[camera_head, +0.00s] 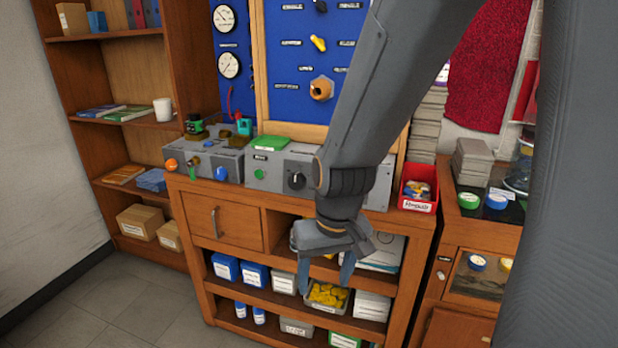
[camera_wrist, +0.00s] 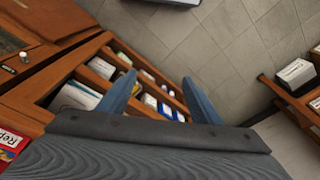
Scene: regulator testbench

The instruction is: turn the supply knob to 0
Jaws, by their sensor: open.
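Two grey control boxes stand on the wooden bench in the head view. The right box (camera_head: 270,174) carries a large black knob (camera_head: 296,181) with a light pointer mark and a green button (camera_head: 259,174). The left box (camera_head: 203,163) carries an orange knob (camera_head: 171,165) and a blue knob (camera_head: 220,173). The labels are too small to read, so I cannot tell which knob is the supply knob or its setting. My gripper (camera_head: 323,277) is open and empty, in front of the bench, below and right of the black knob. Its two blue fingers also show in the wrist view (camera_wrist: 160,84), with no knob there.
My arm hides part of the right box's front. A red parts bin (camera_head: 418,205) stands at the bench's right end. Shelves below hold boxes and a tray of yellow parts (camera_head: 327,297). The floor (camera_head: 120,305) at the front left is clear.

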